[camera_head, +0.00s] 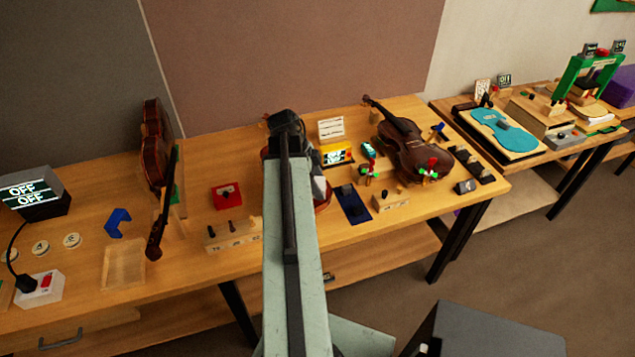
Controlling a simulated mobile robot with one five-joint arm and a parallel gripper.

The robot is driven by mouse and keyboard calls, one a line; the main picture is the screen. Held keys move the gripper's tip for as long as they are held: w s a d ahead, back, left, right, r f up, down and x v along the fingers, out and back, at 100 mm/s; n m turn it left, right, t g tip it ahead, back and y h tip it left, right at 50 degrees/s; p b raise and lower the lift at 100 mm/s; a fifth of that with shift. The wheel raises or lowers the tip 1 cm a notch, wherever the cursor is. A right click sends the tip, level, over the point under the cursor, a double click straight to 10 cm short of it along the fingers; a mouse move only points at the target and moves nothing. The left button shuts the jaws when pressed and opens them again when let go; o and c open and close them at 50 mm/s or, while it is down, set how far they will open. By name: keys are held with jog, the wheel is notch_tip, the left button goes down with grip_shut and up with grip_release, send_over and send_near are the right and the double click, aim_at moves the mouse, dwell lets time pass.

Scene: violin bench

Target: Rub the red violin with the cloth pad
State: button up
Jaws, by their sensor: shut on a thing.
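A reddish violin lies on the bench at the middle, mostly hidden under my arm; its red-brown edge (325,197) shows at the right of the arm. My gripper (308,170) is over this violin, largely hidden behind my own forearm. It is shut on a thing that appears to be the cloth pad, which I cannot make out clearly. No loose cloth pad shows elsewhere. Whether the pad touches the violin cannot be told. A brown violin (402,148) lies at the right, and another dark red-brown violin (153,150) stands upright at the left.
A red box (227,196) and a wooden block (232,235) stand left of my arm. A second bench with a turquoise violin shape (502,132) is further right.

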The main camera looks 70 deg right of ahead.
jog(key=shift+r+p, duration=2.95)
jog(key=shift+r, duration=0.05)
notch_tip(320, 180, up, 3)
jog(key=p, duration=0.3)
jog(key=shift+r, duration=0.15)
